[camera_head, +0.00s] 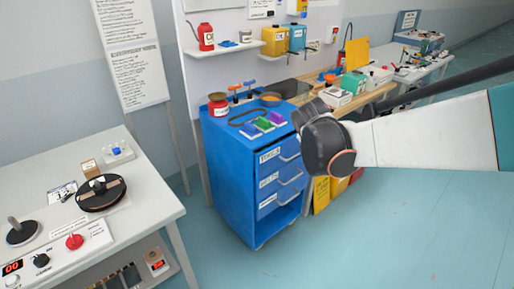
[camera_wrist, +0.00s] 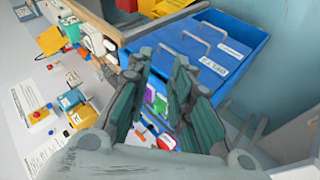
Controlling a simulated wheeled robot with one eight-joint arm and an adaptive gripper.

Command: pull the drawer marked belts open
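The blue cabinet (camera_head: 227,178) has a stack of labelled drawers. The drawer marked belts (camera_head: 268,181) is the middle one, below the tools drawer (camera_head: 270,156); both look shut, with bar handles. My gripper (camera_head: 318,130) is in front of and to the right of the cabinet's upper part; its fingers are mostly hidden in the head view. In the wrist view, my gripper (camera_wrist: 163,60) is open and empty, its fingers pointing toward the tilted drawer fronts (camera_wrist: 220,37). Contact with a handle is not visible.
A wooden bench (camera_head: 375,97) is behind my arm. A white table (camera_head: 150,205) stands at left. Floor before the cabinet (camera_head: 330,250) is clear.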

